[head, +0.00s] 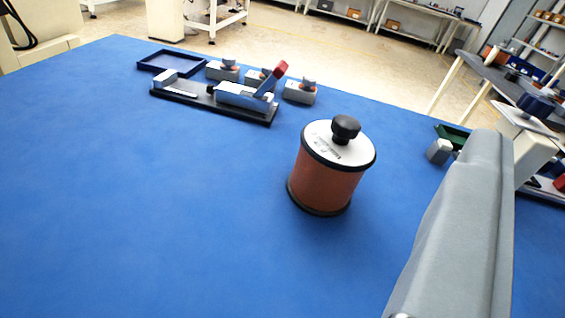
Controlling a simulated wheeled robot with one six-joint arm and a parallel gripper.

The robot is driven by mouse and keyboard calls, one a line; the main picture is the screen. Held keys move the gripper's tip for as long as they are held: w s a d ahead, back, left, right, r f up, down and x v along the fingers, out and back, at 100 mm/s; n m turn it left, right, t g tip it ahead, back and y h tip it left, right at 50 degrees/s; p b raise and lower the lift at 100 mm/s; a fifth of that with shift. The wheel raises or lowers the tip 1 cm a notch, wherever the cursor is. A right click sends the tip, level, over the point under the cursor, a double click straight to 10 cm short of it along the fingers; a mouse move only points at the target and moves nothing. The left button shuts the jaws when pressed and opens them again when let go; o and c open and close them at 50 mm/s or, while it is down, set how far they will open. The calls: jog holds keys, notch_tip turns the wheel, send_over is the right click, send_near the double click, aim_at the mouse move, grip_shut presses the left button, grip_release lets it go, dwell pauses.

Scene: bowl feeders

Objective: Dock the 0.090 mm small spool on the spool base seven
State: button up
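A large copper-coloured spool (326,180) stands upright on the blue table, with a white labelled top and a black knob. The label is too small to read. At the back, several pale grey blocks stand in a row, each with a small orange spool and a grey top: a left one (229,65), a middle one (259,76) partly hidden, and a right one (301,88). No base number can be read, and I cannot tell which small spool is 0.090 mm. My gripper's fingertips do not show.
A black-based fixture (201,98) with a red-tipped lever sits before the blocks, beside a dark blue tray (167,61). A grey block (439,151) and green tray (452,132) are at right. A grey bar, apparently mine, covers the lower right. The table's left and front are clear.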

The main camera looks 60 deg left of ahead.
aim_at(348, 129)
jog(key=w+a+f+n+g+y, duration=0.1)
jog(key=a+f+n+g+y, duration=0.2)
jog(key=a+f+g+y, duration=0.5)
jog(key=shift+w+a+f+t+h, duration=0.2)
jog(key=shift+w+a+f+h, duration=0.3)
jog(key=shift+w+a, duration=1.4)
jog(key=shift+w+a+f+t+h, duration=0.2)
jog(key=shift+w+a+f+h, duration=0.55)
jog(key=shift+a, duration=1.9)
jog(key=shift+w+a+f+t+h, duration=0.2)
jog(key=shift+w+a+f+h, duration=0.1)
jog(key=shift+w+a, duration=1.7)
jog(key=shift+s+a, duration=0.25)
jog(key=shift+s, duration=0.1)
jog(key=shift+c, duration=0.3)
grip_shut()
